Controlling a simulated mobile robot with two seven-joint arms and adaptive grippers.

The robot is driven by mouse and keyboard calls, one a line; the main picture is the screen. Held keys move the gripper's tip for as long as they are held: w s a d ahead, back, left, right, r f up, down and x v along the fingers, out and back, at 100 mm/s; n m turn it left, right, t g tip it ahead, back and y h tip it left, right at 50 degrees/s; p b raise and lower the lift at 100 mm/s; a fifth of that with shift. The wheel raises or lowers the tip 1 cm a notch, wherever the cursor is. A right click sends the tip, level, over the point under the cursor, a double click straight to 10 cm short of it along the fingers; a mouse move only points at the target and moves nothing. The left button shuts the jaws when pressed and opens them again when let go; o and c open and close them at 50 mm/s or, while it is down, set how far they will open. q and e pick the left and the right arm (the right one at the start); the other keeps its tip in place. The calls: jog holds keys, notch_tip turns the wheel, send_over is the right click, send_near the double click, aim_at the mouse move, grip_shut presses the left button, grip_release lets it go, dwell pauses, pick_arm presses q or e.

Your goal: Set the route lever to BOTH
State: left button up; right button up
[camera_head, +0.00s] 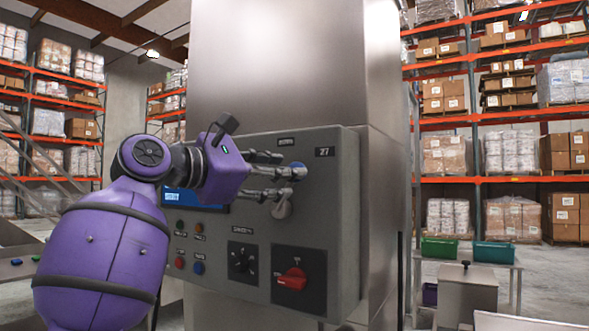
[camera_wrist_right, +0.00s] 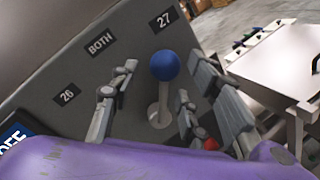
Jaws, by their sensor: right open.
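The route lever (camera_wrist_right: 160,105) is a pale stem with a blue ball knob (camera_wrist_right: 164,66) on the grey control panel (camera_head: 338,230). In the head view the knob (camera_head: 299,170) shows just past my fingers, and the lever leans right of upright, toward the "27" label (camera_head: 324,152). The "BOTH" label (camera_wrist_right: 100,43) and the "26" label (camera_wrist_right: 67,97) show in the wrist view. My right gripper (camera_head: 280,174) is open at the panel, with a finger on each side of the lever. Contact with the lever cannot be told. My left gripper is not in view.
Below the lever are a red rotary switch (camera_head: 292,279), a black dial (camera_head: 242,259) and several small buttons. A blue-lit screen (camera_head: 178,197) is partly behind my arm. A side table with green bins (camera_head: 439,249) stands at the right, with storage racks behind.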

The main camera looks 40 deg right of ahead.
jog(key=shift+w+d+p, duration=0.15)
jog(key=shift+d+p, duration=0.2)
jog(key=shift+d, duration=1.9)
jog(key=shift+r, duration=0.1)
grip_shut()
